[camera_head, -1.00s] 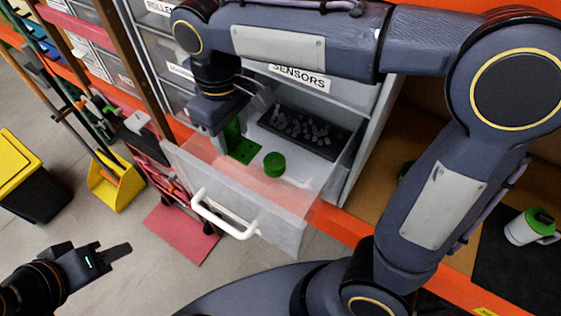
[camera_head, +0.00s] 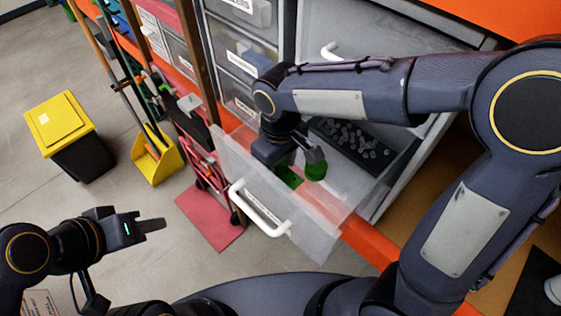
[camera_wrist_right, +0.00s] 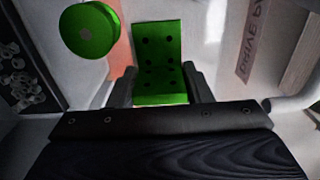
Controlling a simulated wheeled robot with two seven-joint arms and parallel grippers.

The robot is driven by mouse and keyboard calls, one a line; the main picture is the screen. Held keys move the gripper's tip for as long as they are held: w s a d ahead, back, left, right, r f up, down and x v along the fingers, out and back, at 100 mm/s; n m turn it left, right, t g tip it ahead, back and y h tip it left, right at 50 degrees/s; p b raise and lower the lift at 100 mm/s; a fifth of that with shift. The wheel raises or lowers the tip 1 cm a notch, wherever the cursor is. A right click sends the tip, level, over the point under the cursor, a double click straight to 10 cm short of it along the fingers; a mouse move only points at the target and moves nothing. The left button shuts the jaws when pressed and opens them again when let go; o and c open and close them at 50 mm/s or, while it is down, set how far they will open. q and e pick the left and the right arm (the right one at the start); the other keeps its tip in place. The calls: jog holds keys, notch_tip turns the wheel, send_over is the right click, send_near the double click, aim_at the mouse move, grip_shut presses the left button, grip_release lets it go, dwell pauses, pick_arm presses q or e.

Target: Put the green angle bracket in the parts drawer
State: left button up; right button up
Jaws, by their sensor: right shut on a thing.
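The green angle bracket (camera_wrist_right: 160,62) shows in the right wrist view as a plate with several dark holes, between the two fingers of my right gripper (camera_wrist_right: 158,88). In the head view my right gripper (camera_head: 298,166) is shut on it inside the open parts drawer (camera_head: 325,232). Part of the bracket (camera_head: 288,176) shows below the gripper, low in the drawer; whether it touches the floor is unclear. My left gripper (camera_head: 150,225) is empty at the lower left, away from the drawer; its jaw gap cannot be made out.
A green round part (camera_head: 316,170) sits in the drawer right beside my right gripper. A dark tray of small grey parts (camera_head: 352,145) fills the drawer's back. The drawer has a clear front and a white handle (camera_head: 258,210). A yellow-lidded bin (camera_head: 60,120) stands on the floor.

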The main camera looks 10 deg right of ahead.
jog(key=shift+f, duration=0.1)
jog(key=o, duration=1)
jog(key=shift+o, duration=0.2)
notch_tip(320, 180, up, 11)
jog(key=shift+f, duration=0.1)
jog(key=shift+r, duration=0.75)
